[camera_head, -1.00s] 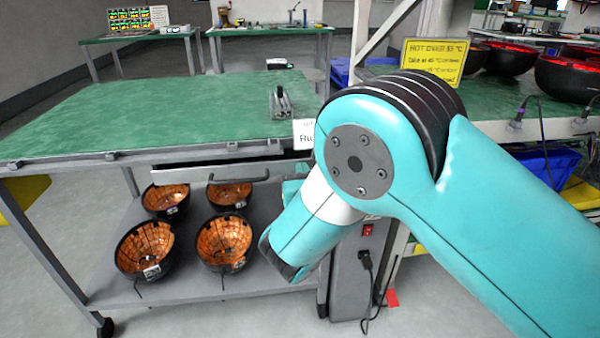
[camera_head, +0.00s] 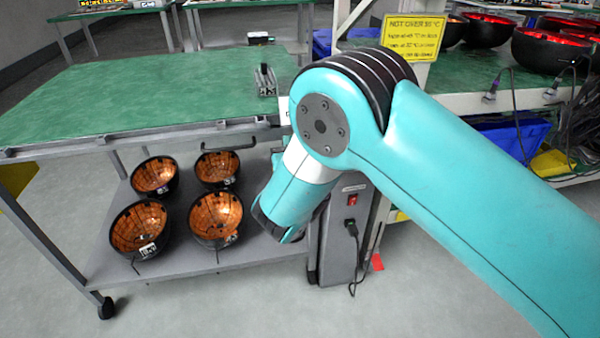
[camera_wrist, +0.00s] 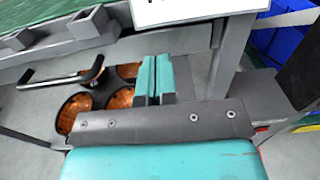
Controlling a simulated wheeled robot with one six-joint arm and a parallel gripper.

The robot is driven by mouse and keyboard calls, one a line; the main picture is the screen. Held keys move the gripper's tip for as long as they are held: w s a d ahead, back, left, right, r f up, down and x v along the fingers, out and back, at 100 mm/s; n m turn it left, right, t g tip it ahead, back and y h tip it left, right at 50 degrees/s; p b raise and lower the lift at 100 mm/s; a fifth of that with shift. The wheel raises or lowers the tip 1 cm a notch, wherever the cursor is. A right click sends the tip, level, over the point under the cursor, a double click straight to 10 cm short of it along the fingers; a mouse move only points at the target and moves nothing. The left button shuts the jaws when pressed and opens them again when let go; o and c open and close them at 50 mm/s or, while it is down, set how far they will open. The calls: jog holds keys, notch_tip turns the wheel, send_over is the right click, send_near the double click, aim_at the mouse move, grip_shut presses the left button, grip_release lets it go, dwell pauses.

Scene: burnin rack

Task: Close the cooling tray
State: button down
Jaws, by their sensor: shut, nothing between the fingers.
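A dark bar handle (camera_head: 228,147), apparently the cooling tray's, sits close under the front edge of the green-topped bench in the head view. It also shows at the left in the wrist view (camera_wrist: 62,80). No open gap shows above it, and the tray body is hidden under the bench. My gripper (camera_wrist: 155,62) has its two teal fingers together, with nothing between them. It is to the right of the handle and apart from it, below the bench edge. In the head view my arm hides the fingers.
Several black bowls with copper insides (camera_head: 215,217) stand on the bench's lower shelf (camera_head: 180,268). A grey box with a red switch (camera_head: 352,200) and cable stands right of the shelf. A bench post (camera_wrist: 228,60) is right of my fingers. Floor in front is clear.

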jog(key=s+d+b, duration=0.2)
jog(key=s+b, duration=0.7)
jog(key=s, duration=0.2)
jog(key=s+d+f+m+g+h, duration=0.2)
jog(key=d+m+g+h, duration=0.5)
jog(key=d+m, duration=1.05)
jog(key=s+a+r+m+g+y, duration=0.25)
jog(key=s+m+g, duration=0.2)
jog(key=s, duration=0.35)
jog(key=s+a+r+m+g+y+p, duration=0.1)
jog(key=s+r+m+g+y, duration=0.2)
jog(key=s+m, duration=0.35)
jog(key=s+a+r+m+g+y, duration=0.1)
jog(key=s+r+m+g+y, duration=0.15)
jog(key=s, duration=0.75)
notch_tip(320, 180, up, 29)
jog(key=p, duration=3)
jog(key=shift+w+r+g, duration=0.15)
jog(key=shift+w+g, duration=0.25)
jog(key=shift+w, duration=0.05)
